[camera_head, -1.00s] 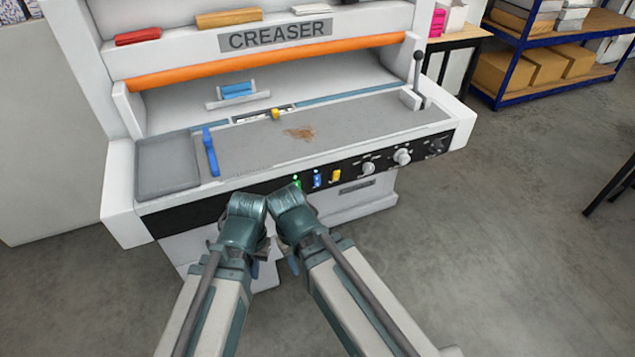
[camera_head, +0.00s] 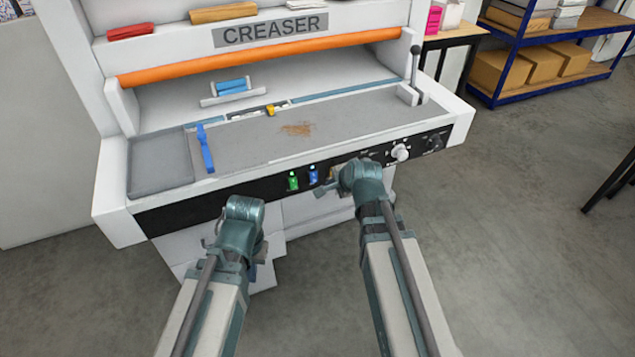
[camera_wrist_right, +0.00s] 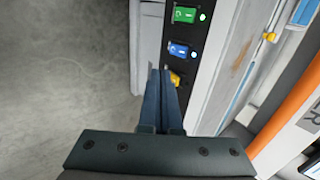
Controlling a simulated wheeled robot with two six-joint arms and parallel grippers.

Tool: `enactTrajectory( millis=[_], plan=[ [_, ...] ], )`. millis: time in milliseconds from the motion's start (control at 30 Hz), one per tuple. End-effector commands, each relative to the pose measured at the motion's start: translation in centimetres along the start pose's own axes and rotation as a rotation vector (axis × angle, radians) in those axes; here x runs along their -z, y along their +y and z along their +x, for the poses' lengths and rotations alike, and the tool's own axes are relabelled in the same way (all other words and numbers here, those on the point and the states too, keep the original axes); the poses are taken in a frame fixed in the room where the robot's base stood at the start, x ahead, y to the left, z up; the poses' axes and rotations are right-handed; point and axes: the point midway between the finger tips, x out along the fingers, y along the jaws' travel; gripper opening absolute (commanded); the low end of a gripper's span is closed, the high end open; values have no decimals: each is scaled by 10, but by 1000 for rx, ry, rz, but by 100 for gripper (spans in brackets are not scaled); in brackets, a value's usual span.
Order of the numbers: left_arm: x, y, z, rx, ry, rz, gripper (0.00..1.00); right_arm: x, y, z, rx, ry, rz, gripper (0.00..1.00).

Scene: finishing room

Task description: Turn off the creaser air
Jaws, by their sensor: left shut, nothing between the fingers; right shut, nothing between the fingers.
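The creaser (camera_head: 270,32) has a black front panel with a green switch (camera_head: 293,182), a blue switch (camera_head: 313,176) and a yellow switch (camera_wrist_right: 176,79). Their labels are too small to read. Small lights glow beside the green and blue switches in the right wrist view. My right gripper (camera_wrist_right: 161,73) is shut and empty, its fingertips close beside the yellow switch; I cannot tell whether they touch. My right wrist largely covers that switch in the head view. My left gripper (camera_head: 252,270) is shut and empty, low in front of the panel's left part.
A lever (camera_head: 415,65) stands at the bed's right end. A blue-handled piece (camera_head: 205,148) lies on the bed's left. Shelves (camera_head: 540,85) stand at the back right.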

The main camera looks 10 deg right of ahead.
Motion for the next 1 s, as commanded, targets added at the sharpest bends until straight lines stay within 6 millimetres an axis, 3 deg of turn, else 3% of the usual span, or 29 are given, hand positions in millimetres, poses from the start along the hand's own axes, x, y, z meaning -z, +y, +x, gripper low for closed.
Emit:
enactTrajectory(
  millis=[567,767,1000],
  plan=[
    [0,1,7,0,0,0,0,2,0,8,5,1,12,0],
    [1,2,24,0,0,0,0,2,1,31,5,1,12,0],
    [3,5,56,0,0,0,0,2,2,73,5,1,10,0]
  ],
)
